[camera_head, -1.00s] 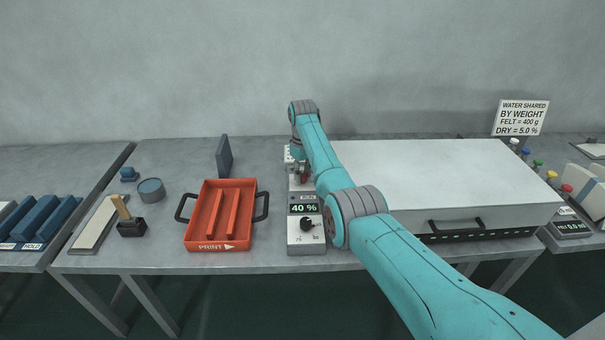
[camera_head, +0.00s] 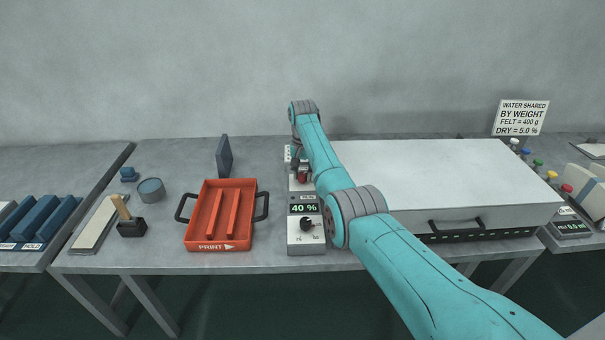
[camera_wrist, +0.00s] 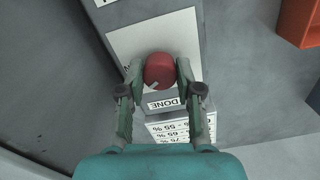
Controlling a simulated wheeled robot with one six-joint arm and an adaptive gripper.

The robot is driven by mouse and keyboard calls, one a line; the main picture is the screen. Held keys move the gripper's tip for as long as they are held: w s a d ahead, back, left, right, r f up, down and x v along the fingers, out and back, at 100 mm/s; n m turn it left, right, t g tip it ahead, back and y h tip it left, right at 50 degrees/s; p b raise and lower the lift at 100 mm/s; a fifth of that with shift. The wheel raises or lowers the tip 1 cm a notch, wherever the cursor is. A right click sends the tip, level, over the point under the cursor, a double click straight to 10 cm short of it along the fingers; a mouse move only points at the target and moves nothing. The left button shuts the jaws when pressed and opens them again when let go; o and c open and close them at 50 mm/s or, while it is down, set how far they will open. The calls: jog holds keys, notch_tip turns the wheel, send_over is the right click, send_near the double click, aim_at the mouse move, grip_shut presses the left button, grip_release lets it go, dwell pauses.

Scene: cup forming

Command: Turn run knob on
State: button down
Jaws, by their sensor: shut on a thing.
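The red knob (camera_wrist: 160,70) sits on a white plate of a narrow grey control unit in the wrist view. A short pale mark shows on its edge. My gripper (camera_wrist: 159,72) has its two fingers closed on opposite sides of the knob. In the head view the knob (camera_head: 302,178) shows as a small red spot under my gripper (camera_head: 300,167), partly hidden by my arm. An upside-down DONE label (camera_wrist: 172,102) is beside the knob.
The unit's front has a display reading 40 % (camera_head: 303,208) and a black knob (camera_head: 306,224). An orange tray (camera_head: 218,243) stands to its left. A large white-lidded box (camera_head: 440,170) stands to its right, behind my arm.

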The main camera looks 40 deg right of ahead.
aim_at(303, 174)
jog(key=m, duration=0.6)
dwell(0.6)
jog(key=c, duration=0.8)
grip_release()
jog(key=shift+o, duration=0.2)
jog(key=shift+r, duration=0.1)
notch_tip(303, 174, up, 12)
